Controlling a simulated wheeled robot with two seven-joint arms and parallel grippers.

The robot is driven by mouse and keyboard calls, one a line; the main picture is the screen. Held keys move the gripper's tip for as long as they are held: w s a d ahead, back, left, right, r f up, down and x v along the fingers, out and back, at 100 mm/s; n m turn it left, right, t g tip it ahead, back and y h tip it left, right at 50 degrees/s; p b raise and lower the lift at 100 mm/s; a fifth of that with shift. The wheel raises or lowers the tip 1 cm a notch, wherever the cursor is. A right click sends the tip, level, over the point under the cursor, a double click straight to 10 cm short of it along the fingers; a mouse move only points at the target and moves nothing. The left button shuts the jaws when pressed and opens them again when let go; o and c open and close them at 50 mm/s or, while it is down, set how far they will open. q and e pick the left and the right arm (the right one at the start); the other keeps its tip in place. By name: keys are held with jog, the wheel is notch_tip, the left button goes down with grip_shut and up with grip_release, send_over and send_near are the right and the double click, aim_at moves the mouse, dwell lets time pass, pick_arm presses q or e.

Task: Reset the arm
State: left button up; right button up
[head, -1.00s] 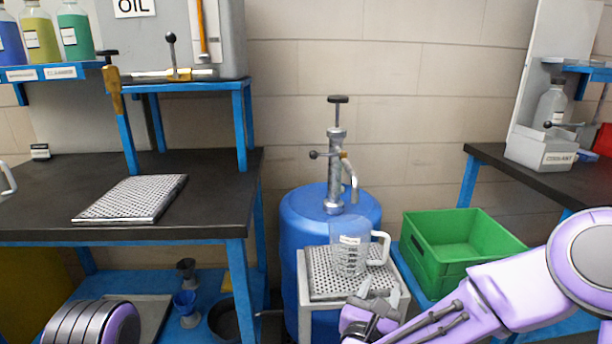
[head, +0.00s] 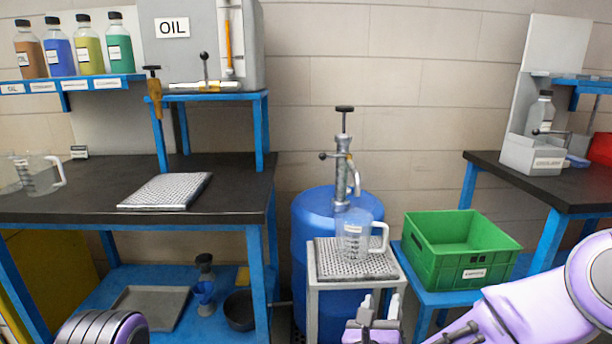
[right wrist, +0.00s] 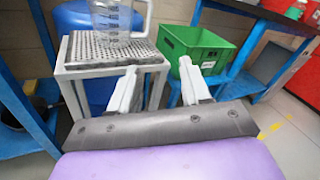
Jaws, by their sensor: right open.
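My right arm comes in from the lower right in the head view. Its right gripper (head: 380,300) is at the bottom edge, open and empty, with its fingers pointing up and away. It also shows in the right wrist view (right wrist: 158,72), with a gap between its two pale fingers. A clear measuring jug (head: 353,235) stands upright on the perforated top of a small stand (head: 340,268), in front of and apart from the gripper; the jug also shows in the right wrist view (right wrist: 118,15). Only a purple part of my left arm shows at the lower left; its gripper is out of view.
A blue drum (head: 310,215) with a hand pump (head: 341,160) stands behind the stand. A green crate (head: 475,270) sits to the right on a low blue table. Dark workbenches stand left (head: 90,190) and right (head: 515,180). Another clear jug (head: 38,178) is on the left bench.

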jog(key=s+d+f+n+g+y, duration=0.25)
jog(key=s+f+n, duration=0.25)
jog(key=f+n, duration=0.4)
jog(key=s+d+f+n+g+y, duration=0.1)
jog(key=s+d+f+n+g, duration=0.15)
jog(key=s+f+n, duration=0.5)
jog(key=s+d+f+n+g+y, duration=0.2)
jog(key=s+f+n+g, duration=0.1)
jog(key=f+n, duration=0.75)
jog(key=s+d+f+n+g+h, duration=0.1)
jog(key=s+d+f+g, duration=0.25)
jog(key=s, duration=0.35)
jog(key=s+d+f+n+g+h, duration=0.1)
jog(key=s+d+f+g, duration=0.1)
jog(key=s+d+f, duration=0.45)
notch_tip(320, 180, up, 17)
jog(key=s+a+p, duration=0.1)
jog(key=s+p, duration=0.1)
jog(key=p, duration=1.2)
jog(key=shift+a+p, duration=0.2)
jog(key=shift+p, duration=0.2)
jog(key=shift+r, duration=0.1)
